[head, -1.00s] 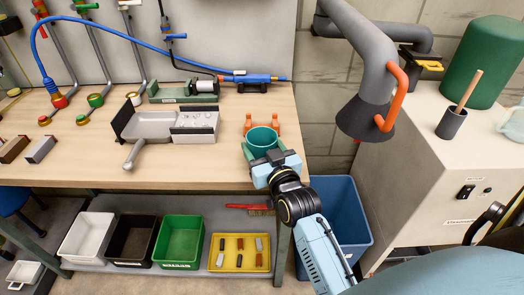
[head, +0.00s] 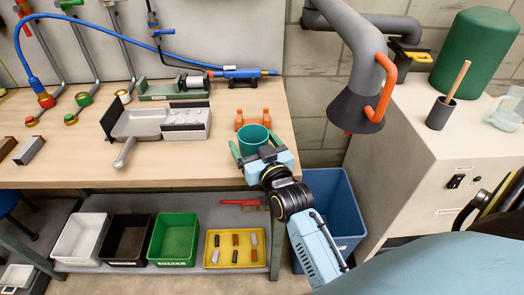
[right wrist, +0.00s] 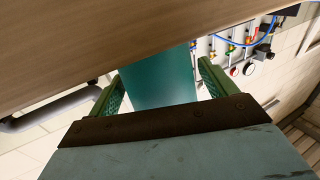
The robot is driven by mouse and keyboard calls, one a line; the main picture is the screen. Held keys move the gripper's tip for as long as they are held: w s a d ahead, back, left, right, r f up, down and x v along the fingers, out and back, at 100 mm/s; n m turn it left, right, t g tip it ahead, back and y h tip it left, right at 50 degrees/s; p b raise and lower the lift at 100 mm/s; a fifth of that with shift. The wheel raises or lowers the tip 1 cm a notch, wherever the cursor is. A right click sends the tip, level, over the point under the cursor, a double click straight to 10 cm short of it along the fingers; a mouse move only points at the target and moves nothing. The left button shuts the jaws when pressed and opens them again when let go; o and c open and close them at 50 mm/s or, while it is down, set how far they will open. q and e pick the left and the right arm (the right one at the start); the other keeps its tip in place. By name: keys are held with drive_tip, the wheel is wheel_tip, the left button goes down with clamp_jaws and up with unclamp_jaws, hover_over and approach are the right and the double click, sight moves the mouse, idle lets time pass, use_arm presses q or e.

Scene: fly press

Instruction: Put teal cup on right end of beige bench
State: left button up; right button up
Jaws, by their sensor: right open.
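The teal cup (head: 254,138) is upright at the right end of the beige bench (head: 190,168), close to its front edge. My right gripper (head: 256,143) is open, with one green finger on each side of the cup. In the right wrist view the cup (right wrist: 160,82) sits between the two fingers of my right gripper (right wrist: 163,85), with a gap visible beside the right finger. The cup's base is hidden by the gripper in the head view. My left gripper is not in view.
An orange stand (head: 252,117) is just behind the cup. A grey dustpan-like tray (head: 145,123) lies to its left. A blue bin (head: 335,210) stands on the floor right of the bench. A fume hood nozzle (head: 350,112) hangs at the right. Bare bench lies left of the cup.

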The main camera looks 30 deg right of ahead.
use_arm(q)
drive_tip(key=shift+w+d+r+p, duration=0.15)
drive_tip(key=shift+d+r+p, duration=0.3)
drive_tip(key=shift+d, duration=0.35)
use_arm(e)
drive_tip(key=s+a, duration=0.2)
drive_tip(key=s, duration=0.9)
drive_tip(key=shift+s, duration=0.35)
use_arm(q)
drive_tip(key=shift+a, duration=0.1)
use_arm(e)
drive_tip(key=shift+f, duration=0.1)
